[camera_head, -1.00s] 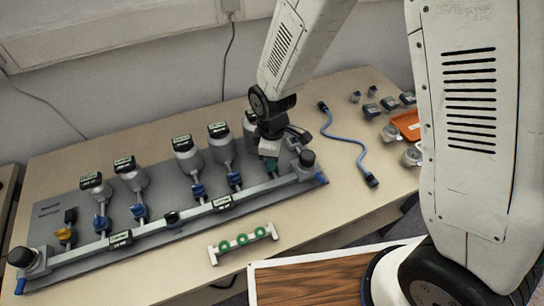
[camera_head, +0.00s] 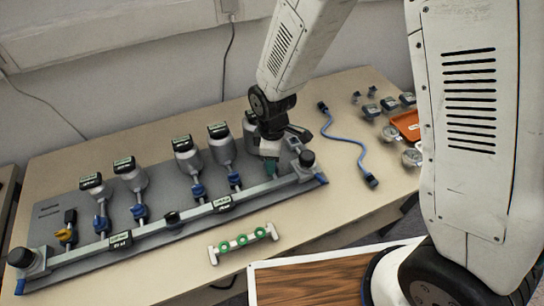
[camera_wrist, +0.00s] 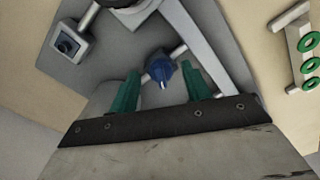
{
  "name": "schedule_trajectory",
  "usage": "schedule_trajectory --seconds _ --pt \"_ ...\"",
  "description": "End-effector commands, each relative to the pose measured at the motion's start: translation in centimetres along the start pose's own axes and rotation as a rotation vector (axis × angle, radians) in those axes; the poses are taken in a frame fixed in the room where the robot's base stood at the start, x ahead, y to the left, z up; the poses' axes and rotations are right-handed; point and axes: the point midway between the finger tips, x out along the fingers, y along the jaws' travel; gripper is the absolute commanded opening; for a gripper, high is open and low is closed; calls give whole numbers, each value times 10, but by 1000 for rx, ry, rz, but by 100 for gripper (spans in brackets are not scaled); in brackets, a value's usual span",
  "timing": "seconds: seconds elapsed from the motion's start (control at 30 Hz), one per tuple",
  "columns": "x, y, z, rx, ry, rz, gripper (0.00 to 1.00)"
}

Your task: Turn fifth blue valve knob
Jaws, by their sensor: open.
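Several blue valve knobs stand in a row along the grey manifold board (camera_head: 75,205). Four show in the head view: one at far left (camera_head: 101,223), one beside it (camera_head: 139,212), one in the middle (camera_head: 198,191) and one further right (camera_head: 235,178). My gripper (camera_head: 270,168) is at the right end of the row, over the fifth blue knob, which it hides in the head view. In the wrist view the fifth blue knob (camera_wrist: 160,69) sits between the two green fingertips of my gripper (camera_wrist: 163,85). The fingers are apart, with a gap on each side of the knob.
A silver rail (camera_head: 160,226) runs along the board's front, with a black-capped post (camera_head: 307,158) at its right end. A yellow knob (camera_head: 64,235) is at far left. A green-ringed holder (camera_head: 243,242) lies in front. A blue cable (camera_head: 346,142) and an orange tray (camera_head: 408,124) are at right.

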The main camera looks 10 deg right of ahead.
Motion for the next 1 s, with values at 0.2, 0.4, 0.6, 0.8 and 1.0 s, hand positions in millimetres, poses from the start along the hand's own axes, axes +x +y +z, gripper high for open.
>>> schedule_trajectory --seconds 0.2,0.4,0.6,0.8,1.0 --pt "-20 1 -1 0 3 3 48" --pt "-55 1 -1 0 3 4 48" --pt "-76 0 0 0 1 2 48" --pt "-78 0 0 0 0 0 48" --pt "-78 0 -1 12 0 0 50"
